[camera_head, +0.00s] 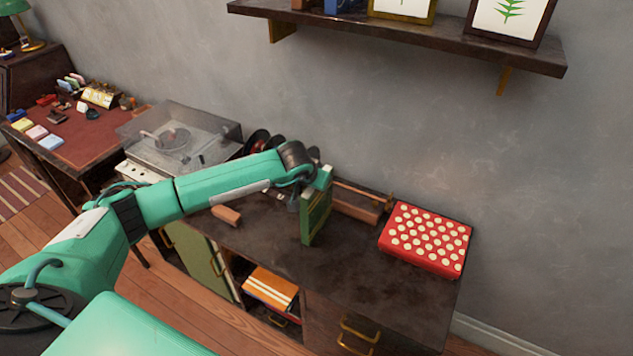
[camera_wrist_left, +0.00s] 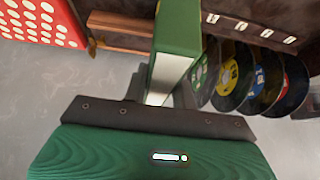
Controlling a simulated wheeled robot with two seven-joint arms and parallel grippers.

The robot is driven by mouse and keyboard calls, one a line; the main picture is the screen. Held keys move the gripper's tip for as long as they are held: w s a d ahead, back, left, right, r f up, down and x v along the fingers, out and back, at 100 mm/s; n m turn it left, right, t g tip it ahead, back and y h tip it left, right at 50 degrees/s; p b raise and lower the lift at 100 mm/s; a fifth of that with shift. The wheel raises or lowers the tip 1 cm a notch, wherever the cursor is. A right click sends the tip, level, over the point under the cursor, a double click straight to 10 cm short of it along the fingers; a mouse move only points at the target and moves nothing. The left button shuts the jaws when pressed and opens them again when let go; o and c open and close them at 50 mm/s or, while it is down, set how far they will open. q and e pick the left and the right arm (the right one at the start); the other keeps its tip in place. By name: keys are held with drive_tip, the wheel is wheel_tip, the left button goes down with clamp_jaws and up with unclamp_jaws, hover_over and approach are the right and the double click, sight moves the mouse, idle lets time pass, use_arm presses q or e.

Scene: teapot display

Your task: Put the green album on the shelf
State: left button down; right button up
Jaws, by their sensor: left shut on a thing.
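The green album (camera_head: 315,217) is upright in my left gripper (camera_head: 318,184), above or on the dark sideboard top; I cannot tell whether its lower edge touches. In the left wrist view the green album (camera_wrist_left: 178,32) stands between the jaws, with its pale edge towards the camera. My left gripper is shut on it, and its fingers are mostly hidden. A dark wall shelf (camera_head: 400,38) runs along the top of the head view. My right gripper is not in view.
A wooden holder (camera_head: 358,208) stands behind the album. A red dotted box (camera_head: 428,238) is on the right of the sideboard (camera_head: 345,262). Records (camera_wrist_left: 245,75) stand close beside the album. A turntable (camera_head: 172,150) is at left. Orange albums (camera_head: 270,287) lie in the lower compartment.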

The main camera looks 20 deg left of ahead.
use_arm(q)
drive_tip(key=shift+f+b, duration=0.1)
drive_tip(key=shift+b, duration=0.2)
drive_tip(key=c, duration=1.1)
unclamp_jaws()
